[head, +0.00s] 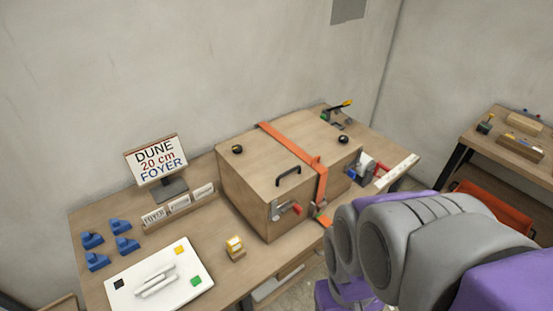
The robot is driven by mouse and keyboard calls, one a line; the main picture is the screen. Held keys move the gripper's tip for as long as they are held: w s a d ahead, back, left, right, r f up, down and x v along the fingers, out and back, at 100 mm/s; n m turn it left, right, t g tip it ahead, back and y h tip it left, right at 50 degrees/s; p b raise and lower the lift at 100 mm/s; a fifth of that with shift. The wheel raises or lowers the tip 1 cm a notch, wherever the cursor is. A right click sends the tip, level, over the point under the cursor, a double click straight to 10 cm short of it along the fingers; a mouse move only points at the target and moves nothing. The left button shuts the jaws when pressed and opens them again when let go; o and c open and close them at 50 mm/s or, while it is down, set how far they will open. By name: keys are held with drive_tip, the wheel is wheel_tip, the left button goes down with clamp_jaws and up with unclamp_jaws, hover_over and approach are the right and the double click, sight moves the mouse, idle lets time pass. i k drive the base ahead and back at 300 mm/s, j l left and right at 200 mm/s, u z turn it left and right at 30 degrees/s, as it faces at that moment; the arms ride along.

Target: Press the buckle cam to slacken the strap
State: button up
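An orange strap (289,142) runs across the lid of a wooden box (247,191) and down its front right side. A thicker orange piece (316,161) sits on the strap at the lid's front edge; I cannot tell whether it is the buckle. A small part with some green (318,211) is at the strap's lower end, too small to make out its cam. My grey and purple arm fills the lower right, close to the strap's lower end. My gripper does not show.
The box stands on a wooden table with a black handle (288,176) and red-tipped latch (296,209). A sign (157,160), blue blocks (124,246) and a white board (190,286) are at left. A second table (483,148) stands at right.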

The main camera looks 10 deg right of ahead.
sight(323, 206)
drive_tip(key=j+z, duration=0.45)
drive_tip(key=j, duration=0.45)
drive_tip(key=j+z, duration=0.1)
drive_tip(key=z, duration=0.4)
